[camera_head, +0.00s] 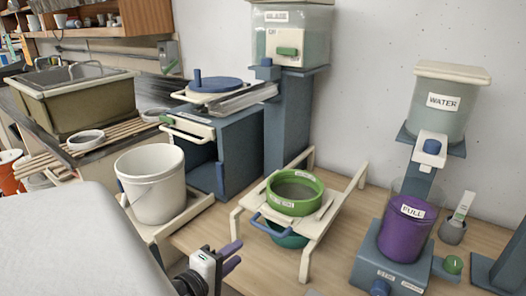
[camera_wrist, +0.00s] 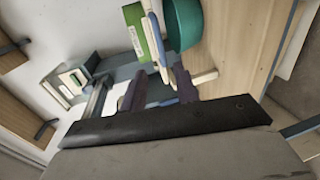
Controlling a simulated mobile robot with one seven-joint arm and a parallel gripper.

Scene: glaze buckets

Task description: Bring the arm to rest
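My gripper (camera_head: 240,251) is at the lower middle of the head view, in front of the cream stand with the green sieve. Its two purple fingers are apart with nothing seen between them. In the wrist view the fingers (camera_wrist: 161,72) also stand apart and empty, pointing towards the stand area. My pale arm fills the lower left of the head view. I cannot tell the exact distance from the gripper to the stand.
A green sieve (camera_head: 294,193) sits on a cream stand (camera_head: 333,217) above a teal bowl (camera_head: 286,238). A white bucket (camera_head: 153,184) stands to the left. A purple container (camera_head: 404,232) marked FULL stands to the right, below the water tank (camera_head: 442,103).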

